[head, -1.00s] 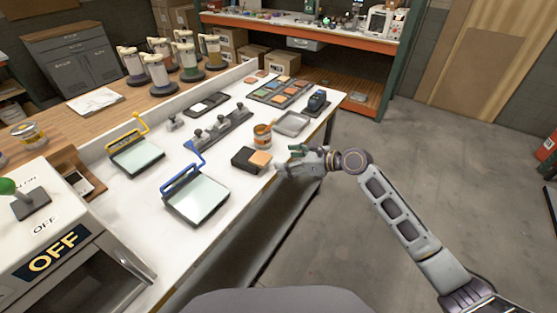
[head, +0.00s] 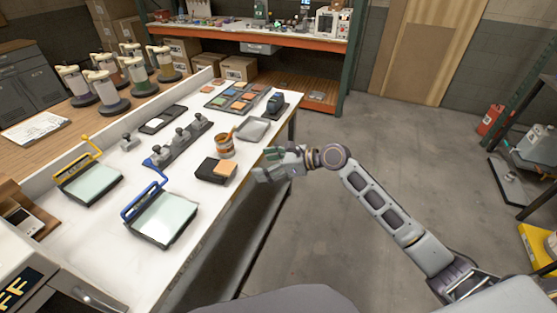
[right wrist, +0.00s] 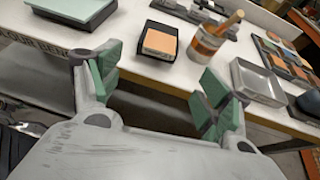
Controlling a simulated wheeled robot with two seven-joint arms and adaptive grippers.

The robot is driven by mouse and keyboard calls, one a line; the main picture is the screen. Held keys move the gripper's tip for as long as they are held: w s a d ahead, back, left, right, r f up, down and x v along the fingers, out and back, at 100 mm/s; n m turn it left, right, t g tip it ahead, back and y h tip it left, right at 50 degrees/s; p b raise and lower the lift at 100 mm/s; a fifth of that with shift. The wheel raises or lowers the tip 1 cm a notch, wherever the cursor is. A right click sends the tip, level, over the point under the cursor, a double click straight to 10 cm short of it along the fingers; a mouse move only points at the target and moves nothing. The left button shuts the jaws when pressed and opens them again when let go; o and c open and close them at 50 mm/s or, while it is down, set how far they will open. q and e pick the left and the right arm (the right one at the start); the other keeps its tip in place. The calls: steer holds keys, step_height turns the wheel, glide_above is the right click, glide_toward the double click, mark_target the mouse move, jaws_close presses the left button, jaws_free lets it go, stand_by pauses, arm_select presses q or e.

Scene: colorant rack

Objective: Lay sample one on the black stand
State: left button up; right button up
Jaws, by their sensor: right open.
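The black stand (head: 206,168) is a low dark block near the front edge of the white bench, and it also shows in the right wrist view (right wrist: 161,26). An orange square tile (head: 224,168) lies on it, also visible in the wrist view (right wrist: 160,42). I cannot tell whether that tile is sample one; no label is readable. My right gripper (head: 266,164) is open, just right of the stand, beyond the bench's front edge. In the wrist view its green-padded fingers (right wrist: 160,82) are spread with nothing between them, and the stand lies ahead. My left gripper is out of view.
An orange-labelled can (head: 225,146) with a wooden-looking handle stands behind the stand. Beside it are a grey tray (head: 252,129) and a rack of colored tiles (head: 233,98). A blue-handled glass plate (head: 162,216) lies nearer. Open floor lies right of the bench.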

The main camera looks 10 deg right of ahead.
steer(key=w+d+f+n+t+h, duration=0.1)
steer(key=w+d+f, duration=0.15)
steer(key=f, duration=0.35)
steer(key=w+d+f+h, duration=0.1)
steer(key=d+f+h, duration=0.15)
steer(key=f, duration=0.35)
steer(key=s+d+f+n+h, duration=0.2)
steer(key=s+d+f+n, duration=0.15)
steer(key=f, duration=0.75)
steer(key=s+d+f+n+g+h, duration=0.1)
steer(key=s+d+f+n, duration=0.3)
steer(key=f, duration=0.6)
steer(key=s+d+f+n+h, duration=0.15)
steer(key=d+f, duration=0.35)
steer(key=f, duration=0.6)
steer(key=s+d+f+n+g+h, duration=0.3)
steer(key=s+f+n, duration=0.4)
steer(key=s+f, duration=1.05)
steer(key=s+f+n+g, duration=0.1)
steer(key=s+f+n, duration=0.1)
steer(key=s, duration=0.7)
steer(key=s+f+n, duration=0.3)
steer(key=s+n, duration=0.1)
steer(key=s, duration=0.5)
steer(key=s+a+f+n+g+h, duration=0.1)
steer(key=s+f+n, duration=0.1)
steer(key=s, duration=0.8)
steer(key=shift+f+n+g, duration=0.25)
steer(key=shift+n+g, duration=0.05)
steer(key=shift+n, duration=0.5)
